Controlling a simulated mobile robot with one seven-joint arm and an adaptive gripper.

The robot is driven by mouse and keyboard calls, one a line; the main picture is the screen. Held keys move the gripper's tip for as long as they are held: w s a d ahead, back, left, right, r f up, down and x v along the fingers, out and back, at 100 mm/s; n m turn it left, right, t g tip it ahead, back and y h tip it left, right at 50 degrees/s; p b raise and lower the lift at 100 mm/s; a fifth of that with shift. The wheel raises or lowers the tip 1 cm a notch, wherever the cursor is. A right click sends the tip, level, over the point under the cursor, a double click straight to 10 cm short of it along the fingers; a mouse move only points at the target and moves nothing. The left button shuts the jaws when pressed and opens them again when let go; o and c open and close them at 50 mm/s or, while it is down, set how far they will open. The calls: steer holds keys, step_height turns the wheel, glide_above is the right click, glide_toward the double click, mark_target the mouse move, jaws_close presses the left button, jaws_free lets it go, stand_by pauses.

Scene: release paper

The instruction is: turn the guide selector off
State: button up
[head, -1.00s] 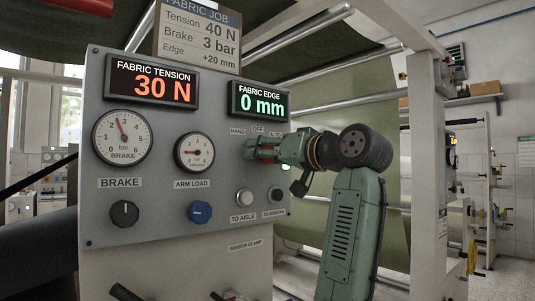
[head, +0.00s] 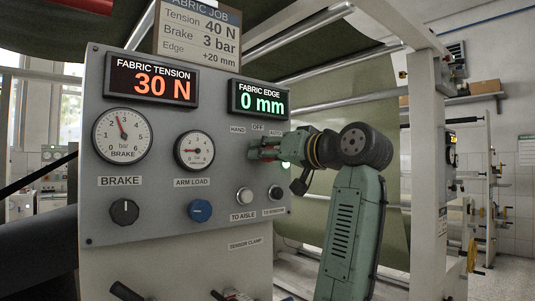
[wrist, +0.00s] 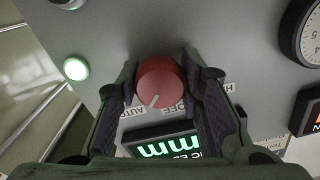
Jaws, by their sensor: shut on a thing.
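The guide selector is a red round knob (wrist: 160,80) with a white pointer line. In the wrist view it sits between the two fingers of my gripper (wrist: 160,87), which is shut on it. The pointer aims down and slightly left, between the AUTO label (wrist: 122,115) and the partly hidden OFF label (wrist: 180,106). In the head view my gripper (head: 262,148) is against the grey panel (head: 150,225), below the HAND, OFF and AUTO labels, and mostly hides the knob.
A lit green lamp (wrist: 76,68) is beside the knob. The fabric edge display (head: 258,101) above reads 0 mm; the tension display (head: 152,81) reads 30 N. The TO AISLE button (head: 244,196), blue arm load knob (head: 200,211) and black brake knob (head: 125,212) are lower on the panel.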

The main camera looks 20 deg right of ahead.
steer(key=n+p, duration=0.2)
steer(key=n, duration=0.1)
steer(key=shift+r+n, duration=0.1)
steer(key=shift+n, duration=0.3)
steer(key=n+p, duration=0.2)
steer(key=n, duration=0.2)
steer(key=shift+n, duration=0.4)
stand_by(0.3)
steer(key=o, duration=1.2)
steer(key=shift+c, duration=0.2)
